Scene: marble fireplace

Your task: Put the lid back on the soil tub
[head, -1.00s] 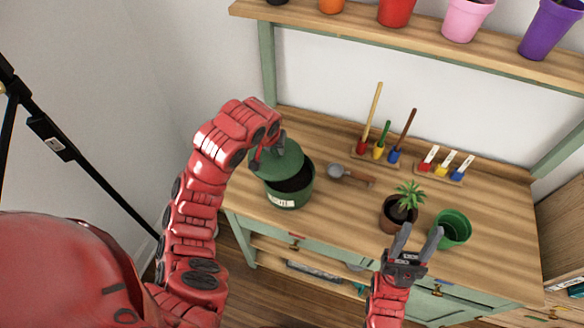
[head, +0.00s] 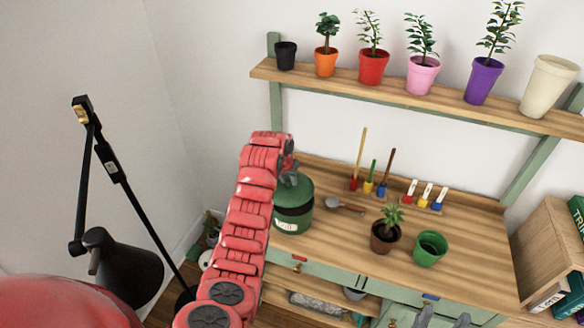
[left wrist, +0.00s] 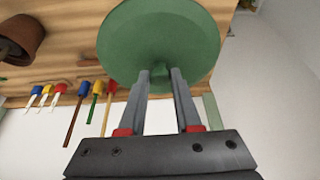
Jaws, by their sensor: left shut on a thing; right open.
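The green soil tub (head: 293,216) with a white label stands at the left end of the potting bench. The green round lid (head: 298,187) lies over the tub's mouth and hides the soil; I cannot tell if it is fully seated. My left gripper (head: 289,174) is above the lid, shut on it at its middle. In the left wrist view the lid (left wrist: 160,30) fills the top, with the left fingertips (left wrist: 160,76) against it. My right gripper (head: 444,317) is open and empty at the bottom edge, with only its fingertips showing.
A trowel (head: 344,205) lies right of the tub. A potted plant (head: 385,237) and an empty green pot (head: 430,249) stand further right. A shelf (head: 400,95) with several pots runs above. A black lamp (head: 120,265) stands left.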

